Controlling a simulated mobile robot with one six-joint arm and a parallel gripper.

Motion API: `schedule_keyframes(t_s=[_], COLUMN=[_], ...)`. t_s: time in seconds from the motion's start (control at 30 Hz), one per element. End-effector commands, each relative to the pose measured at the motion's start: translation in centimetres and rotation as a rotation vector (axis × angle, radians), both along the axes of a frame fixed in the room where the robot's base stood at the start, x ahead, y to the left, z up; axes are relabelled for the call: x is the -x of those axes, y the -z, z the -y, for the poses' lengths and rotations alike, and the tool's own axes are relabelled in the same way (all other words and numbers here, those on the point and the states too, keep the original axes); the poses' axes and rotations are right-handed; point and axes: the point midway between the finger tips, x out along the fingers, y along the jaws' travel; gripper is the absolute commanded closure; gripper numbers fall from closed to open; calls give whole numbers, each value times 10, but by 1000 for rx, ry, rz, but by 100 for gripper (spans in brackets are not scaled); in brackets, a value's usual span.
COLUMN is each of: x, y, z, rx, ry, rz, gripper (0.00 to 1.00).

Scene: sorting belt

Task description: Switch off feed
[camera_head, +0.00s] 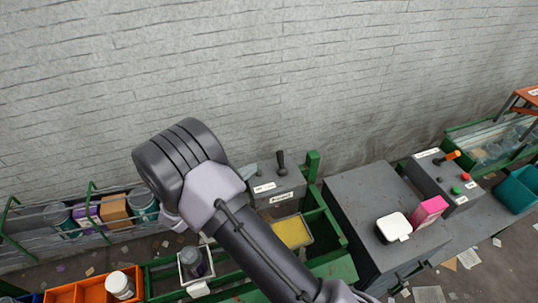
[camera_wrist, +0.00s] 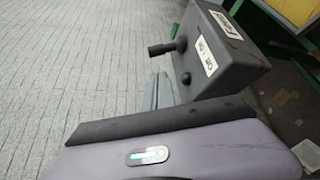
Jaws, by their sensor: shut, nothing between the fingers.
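A grey switch box (camera_wrist: 215,50) with a black lever (camera_wrist: 165,48) fills the upper middle of the wrist view. One white label on it seems to read on and off; a second label is tilted and hard to read. In the head view the same box (camera_head: 277,190) stands behind my arm, its black lever (camera_head: 281,160) sticking up. My gripper (camera_wrist: 160,82) is shut and empty, its grey fingers just below the lever in the wrist view. I cannot tell whether they touch it. In the head view my arm hides most of the gripper.
A second control box (camera_head: 445,180) at right has an orange lever (camera_head: 451,155), a red button and a green button. A white container (camera_head: 394,227) and a pink box (camera_head: 429,211) stand on the grey cabinet. A yellow tray (camera_head: 293,232) and green frames lie near the switch box.

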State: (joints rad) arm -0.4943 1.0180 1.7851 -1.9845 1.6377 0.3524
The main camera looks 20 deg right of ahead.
Motion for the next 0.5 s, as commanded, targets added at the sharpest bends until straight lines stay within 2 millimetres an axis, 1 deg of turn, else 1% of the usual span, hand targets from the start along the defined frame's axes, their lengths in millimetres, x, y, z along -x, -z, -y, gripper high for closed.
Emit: schedule_keyframes(t_s=[0.07,0.4,0.5], x=[-3,-32,-39], y=[2,17,19], z=[6,64,76], rx=[0,-1,0], ry=[2,5,5], rz=[-1,-1,0], gripper=[100,100,100])
